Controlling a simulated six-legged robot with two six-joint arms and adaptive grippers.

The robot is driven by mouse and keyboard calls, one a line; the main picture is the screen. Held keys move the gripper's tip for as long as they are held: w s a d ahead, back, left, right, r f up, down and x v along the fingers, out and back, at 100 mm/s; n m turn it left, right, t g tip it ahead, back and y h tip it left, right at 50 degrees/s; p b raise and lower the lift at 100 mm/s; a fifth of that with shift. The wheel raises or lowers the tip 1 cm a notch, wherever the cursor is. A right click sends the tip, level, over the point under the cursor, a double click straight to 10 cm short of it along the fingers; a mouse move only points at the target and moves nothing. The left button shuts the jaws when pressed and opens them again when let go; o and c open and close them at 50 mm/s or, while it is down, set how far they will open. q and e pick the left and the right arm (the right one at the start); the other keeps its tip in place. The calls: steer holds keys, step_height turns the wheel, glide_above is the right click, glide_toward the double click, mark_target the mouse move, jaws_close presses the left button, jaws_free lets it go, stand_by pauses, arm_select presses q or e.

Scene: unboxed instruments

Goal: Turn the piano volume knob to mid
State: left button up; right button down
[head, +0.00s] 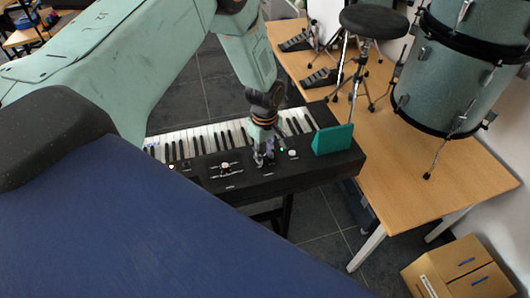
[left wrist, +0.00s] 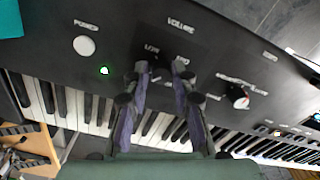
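The piano (head: 320,168) is a black keyboard with a control panel along its edge. In the left wrist view, its panel (left wrist: 225,45) carries the labels VOLUME and LOW. My left gripper (head: 264,158) is low over this panel, pointing down. In the left wrist view, the gripper's two fingertips (left wrist: 160,68) are apart, just below the VOLUME label, with a gap between them. The volume knob is not clearly visible; the dark area between the fingertips hides its pointer, so I cannot tell its setting or any contact. My right gripper is not in view.
A round white power button (left wrist: 84,46) and a lit green light (left wrist: 104,70) are beside the fingers. Another knob (left wrist: 240,98) is on the other side. A teal block (head: 333,139) stands on the piano's right end. Drums (head: 455,75) and a stool (head: 373,21) stand on the wooden table (head: 455,180).

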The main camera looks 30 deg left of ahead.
arm_select(q)
steer(key=shift+s+a, duration=0.1)
steer(key=shift+a, duration=0.1)
jaws_close()
